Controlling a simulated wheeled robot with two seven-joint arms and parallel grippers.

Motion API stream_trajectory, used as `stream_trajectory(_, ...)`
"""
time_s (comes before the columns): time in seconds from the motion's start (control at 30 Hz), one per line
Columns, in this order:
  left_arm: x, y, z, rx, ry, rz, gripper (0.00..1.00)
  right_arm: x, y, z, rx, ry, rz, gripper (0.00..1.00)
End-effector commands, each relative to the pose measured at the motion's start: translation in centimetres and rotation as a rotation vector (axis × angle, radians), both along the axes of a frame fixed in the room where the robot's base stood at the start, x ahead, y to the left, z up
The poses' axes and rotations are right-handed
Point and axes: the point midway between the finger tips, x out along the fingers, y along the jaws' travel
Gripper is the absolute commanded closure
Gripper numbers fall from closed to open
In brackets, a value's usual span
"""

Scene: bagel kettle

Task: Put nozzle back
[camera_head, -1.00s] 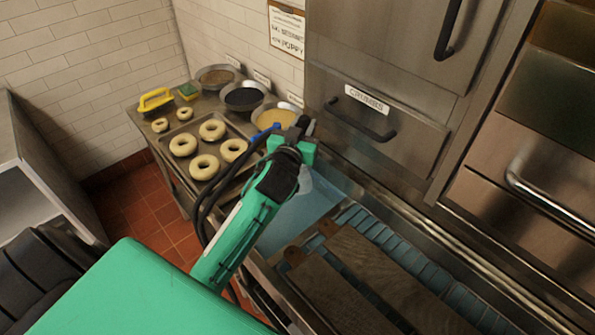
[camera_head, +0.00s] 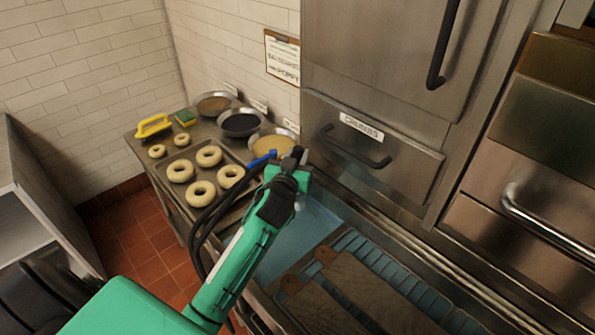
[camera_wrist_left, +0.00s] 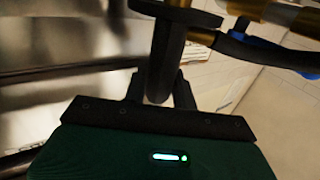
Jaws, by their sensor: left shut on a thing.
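My left gripper (camera_head: 297,158) is over the steel counter, just right of the bowls in the head view. In the left wrist view, its two fingers (camera_wrist_left: 160,92) are shut on the dark, rounded handle of the nozzle (camera_wrist_left: 168,50). A wide dark disc sits at the top of that handle. Brass-coloured parts and a blue lever (camera_wrist_left: 265,42) show at the upper right of the wrist view. The blue part (camera_head: 262,158) also shows left of the gripper in the head view. The gripper hides most of the nozzle there. My right gripper is out of view.
Wooden boards (camera_head: 365,295) lie over a blue-looking basin at the lower right. Steel cabinet doors (camera_head: 375,140) rise behind.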

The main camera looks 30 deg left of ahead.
Motion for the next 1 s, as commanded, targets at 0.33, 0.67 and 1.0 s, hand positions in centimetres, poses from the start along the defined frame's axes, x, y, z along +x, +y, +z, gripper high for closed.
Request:
stream_trajectory(0.33, 0.0, 0.0, -4.3, -0.002, 0.0, 0.0, 1.0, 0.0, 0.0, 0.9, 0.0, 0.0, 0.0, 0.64)
stream_trajectory(0.67, 0.0, 0.0, -4.7, 0.001, 0.002, 0.0, 0.51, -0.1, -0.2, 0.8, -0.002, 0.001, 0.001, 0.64)
stream_trajectory(1.0, 0.0, 0.0, -4.8, 0.002, 0.0, 0.0, 0.51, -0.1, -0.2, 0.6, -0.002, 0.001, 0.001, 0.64)
